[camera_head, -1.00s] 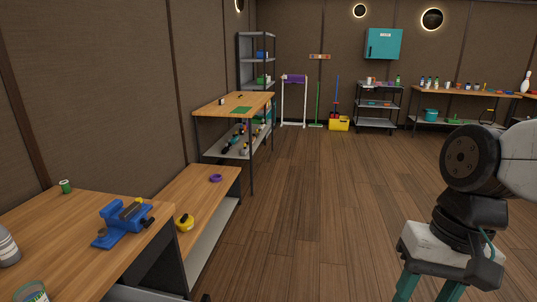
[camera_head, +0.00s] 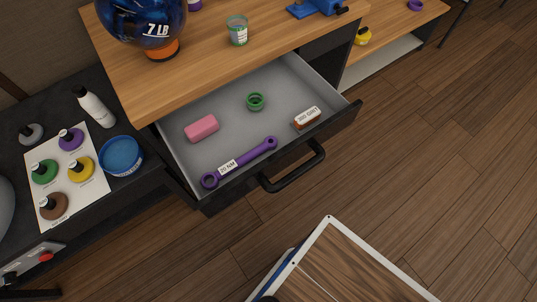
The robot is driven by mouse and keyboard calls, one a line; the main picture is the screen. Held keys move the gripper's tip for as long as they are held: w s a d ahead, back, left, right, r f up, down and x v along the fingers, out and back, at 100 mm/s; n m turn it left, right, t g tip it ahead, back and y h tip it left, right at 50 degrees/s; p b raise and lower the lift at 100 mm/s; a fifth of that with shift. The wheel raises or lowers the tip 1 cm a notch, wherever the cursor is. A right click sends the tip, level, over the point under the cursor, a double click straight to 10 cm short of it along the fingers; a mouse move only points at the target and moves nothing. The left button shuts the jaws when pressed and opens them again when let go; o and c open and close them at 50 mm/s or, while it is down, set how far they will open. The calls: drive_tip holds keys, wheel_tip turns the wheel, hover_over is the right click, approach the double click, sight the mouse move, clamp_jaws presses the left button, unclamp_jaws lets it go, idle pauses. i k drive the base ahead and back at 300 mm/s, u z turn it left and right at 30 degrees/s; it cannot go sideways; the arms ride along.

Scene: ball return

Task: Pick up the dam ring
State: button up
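No label marks the dam ring, so I cannot tell for sure which ring it is. A small green ring (camera_head: 255,102) lies in the open drawer (camera_head: 229,122), near its middle. A purple ring (camera_head: 415,5) lies on the low wooden shelf at the top right. An orange ring (camera_head: 161,50) stands under the blue bowling ball (camera_head: 143,18) on the wooden bench top (camera_head: 213,58). My gripper is not in view, so its state and its place relative to the rings do not show.
The drawer also holds a pink block (camera_head: 201,128), a purple wrench (camera_head: 240,163) and a small labelled block (camera_head: 307,118). The drawer's black handle (camera_head: 292,168) juts over the floor. A white-edged wooden panel (camera_head: 342,267) is at the bottom. The floor at right is clear.

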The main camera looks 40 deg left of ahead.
sight(255, 100)
drive_tip(key=u, duration=1.6)
